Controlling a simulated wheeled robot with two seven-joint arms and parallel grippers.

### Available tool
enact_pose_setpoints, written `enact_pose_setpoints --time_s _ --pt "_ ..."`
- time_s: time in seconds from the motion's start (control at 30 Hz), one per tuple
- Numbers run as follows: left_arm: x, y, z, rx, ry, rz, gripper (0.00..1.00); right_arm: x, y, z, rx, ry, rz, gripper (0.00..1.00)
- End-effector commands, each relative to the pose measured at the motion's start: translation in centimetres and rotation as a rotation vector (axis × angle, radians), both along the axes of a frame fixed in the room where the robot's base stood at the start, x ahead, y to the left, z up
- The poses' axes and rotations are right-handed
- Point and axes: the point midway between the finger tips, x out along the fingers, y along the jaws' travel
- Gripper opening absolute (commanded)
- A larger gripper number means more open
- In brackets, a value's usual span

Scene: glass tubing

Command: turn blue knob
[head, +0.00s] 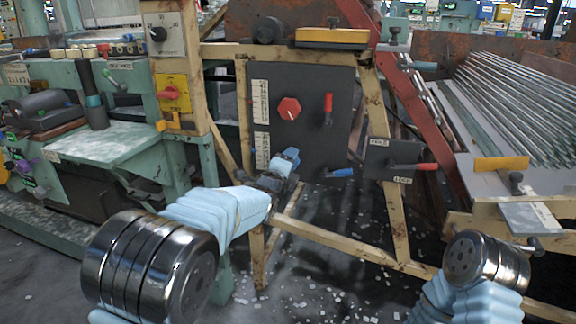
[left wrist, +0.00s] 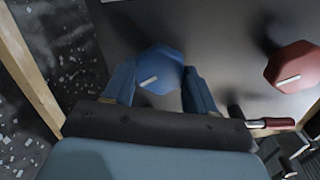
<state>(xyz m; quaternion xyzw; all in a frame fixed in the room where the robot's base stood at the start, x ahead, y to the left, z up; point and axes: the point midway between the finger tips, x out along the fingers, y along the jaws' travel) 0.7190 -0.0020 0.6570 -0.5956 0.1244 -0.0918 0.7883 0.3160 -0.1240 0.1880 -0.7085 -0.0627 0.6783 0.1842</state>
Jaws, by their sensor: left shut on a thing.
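The blue knob (left wrist: 160,66) is faceted, with a short white mark, and sits on a dark panel. In the left wrist view it is between the two blue fingers of my left gripper (left wrist: 158,76), which are shut on its sides. The white mark lies nearly sideways, its right end slightly higher. In the head view my left gripper (head: 284,162) is at the lower part of the dark panel (head: 305,82) and hides most or all of the knob. My right arm shows at the lower right, but its gripper is out of view.
A red knob (head: 289,108) is above my left gripper on the same panel, beside a red lever (head: 328,104). A blue handle (head: 342,173) and a red handle (head: 414,166) stick out to the right. Wooden frame posts (head: 387,170) flank the panel.

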Motion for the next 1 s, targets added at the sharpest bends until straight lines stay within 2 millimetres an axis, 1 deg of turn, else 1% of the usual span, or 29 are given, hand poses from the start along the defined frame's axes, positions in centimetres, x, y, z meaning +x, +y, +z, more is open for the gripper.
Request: enact_pose_setpoints --time_s 0.23,0.27,0.4,0.67,0.77,0.87,1.0 --pt "0.0 -0.1 -0.2 0.001 0.003 -0.001 0.26 0.0 0.0 0.0 0.0 0.0 0.0 0.0" --pt "0.0 -0.1 -0.2 0.001 0.003 -0.001 0.61 0.0 0.0 0.0 0.0 0.0 0.0 0.0" --pt "0.0 -0.1 -0.1 0.0 0.003 -0.001 0.82 0.0 0.0 0.0 0.0 0.0 0.0 0.0" --pt "-0.1 0.0 0.0 -0.001 0.001 -0.001 0.82 0.0 0.0 0.0 0.0 0.0 0.0 0.0" --pt "-0.6 0.1 0.0 -0.002 0.002 -0.001 0.82 0.0 0.0 0.0 0.0 0.0 0.0 0.0" --pt "-2.0 0.5 0.2 -0.003 0.001 -0.002 0.82 0.0 0.0 -0.1 0.0 0.0 0.0 0.0" --pt "-5.1 1.4 0.5 -0.004 0.002 -0.003 0.82 0.0 0.0 -0.1 0.0 0.0 0.0 0.0"
